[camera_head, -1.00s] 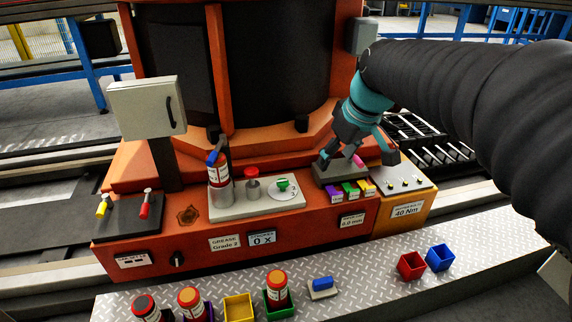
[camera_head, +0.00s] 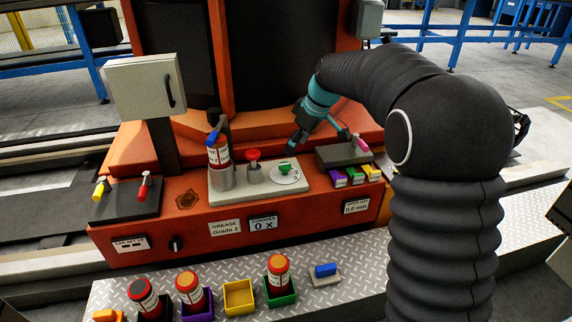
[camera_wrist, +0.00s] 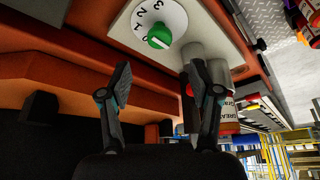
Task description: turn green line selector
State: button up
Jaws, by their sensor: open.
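The green line selector (camera_head: 287,167) is a green knob on a round white dial with numbers. The dial sits at the right end of a pale plate (camera_head: 232,202) on the orange machine. In the wrist view the green knob (camera_wrist: 159,36) lies beyond the fingertips, roughly centred between them, with a pale bar across its top. My gripper (camera_head: 318,138) is above and behind the dial, to its right in the head view. In the wrist view my gripper (camera_wrist: 158,76) has its two fingers spread with nothing between them. It is not touching the knob.
On the same plate are a red push button (camera_head: 253,154) and a grease cartridge (camera_head: 218,151) in a metal holder. A dark block with a pink lever (camera_head: 361,143) stands to the right. Coloured bins and cartridges (camera_head: 279,270) line the front tread plate.

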aim_at(285, 165)
jog(key=b+x, duration=0.1)
jog(key=x, duration=0.7)
jog(key=shift+a+f, duration=0.15)
jog(key=shift+f, duration=0.1)
jog(key=c, duration=1.1)
